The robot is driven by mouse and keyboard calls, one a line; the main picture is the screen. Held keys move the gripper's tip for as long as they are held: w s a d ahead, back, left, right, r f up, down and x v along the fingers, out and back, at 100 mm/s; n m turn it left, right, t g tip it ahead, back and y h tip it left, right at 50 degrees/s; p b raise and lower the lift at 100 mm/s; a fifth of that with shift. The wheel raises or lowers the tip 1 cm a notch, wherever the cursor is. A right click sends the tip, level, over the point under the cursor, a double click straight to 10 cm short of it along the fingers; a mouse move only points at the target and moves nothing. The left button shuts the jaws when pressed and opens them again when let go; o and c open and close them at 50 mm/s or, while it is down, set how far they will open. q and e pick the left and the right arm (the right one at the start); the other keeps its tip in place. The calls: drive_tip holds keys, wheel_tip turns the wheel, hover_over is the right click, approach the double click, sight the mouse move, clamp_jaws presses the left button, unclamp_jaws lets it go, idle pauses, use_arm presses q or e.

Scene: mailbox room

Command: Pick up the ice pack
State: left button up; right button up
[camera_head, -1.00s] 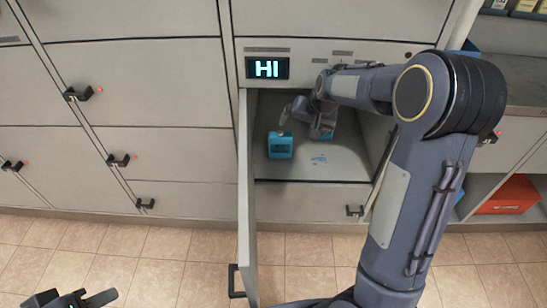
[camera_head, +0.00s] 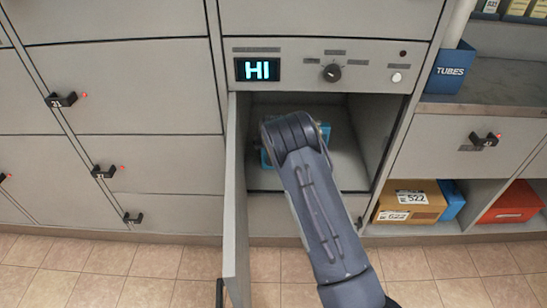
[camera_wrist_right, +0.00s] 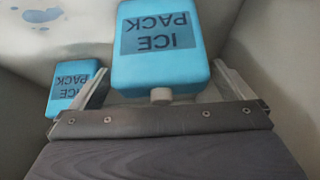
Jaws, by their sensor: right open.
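Two blue ice packs are in the open locker compartment. In the right wrist view the nearer ice pack (camera_wrist_right: 158,68) is large and central, its label upside down and its white cap towards my palm. The other ice pack (camera_wrist_right: 68,92) is smaller, at the left, beyond one finger. My right gripper (camera_wrist_right: 159,76) is open, with one finger on each side of the nearer pack; I cannot tell if they touch it. In the head view my right arm hides the gripper and most of the packs; only blue bits show. My left gripper is out of view.
The open locker door (camera_head: 236,195) stands left of my arm, and the compartment's right wall (camera_head: 372,135) is close on the other side. Boxes (camera_head: 410,201) stand on a shelf at right.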

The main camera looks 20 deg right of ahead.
drive_tip(key=b+x, duration=0.1)
drive_tip(key=x, duration=0.2)
drive_tip(key=shift+w+f, duration=0.15)
drive_tip(key=shift+f, duration=0.2)
drive_tip(key=shift+r, duration=0.1)
drive_tip(key=c, duration=1)
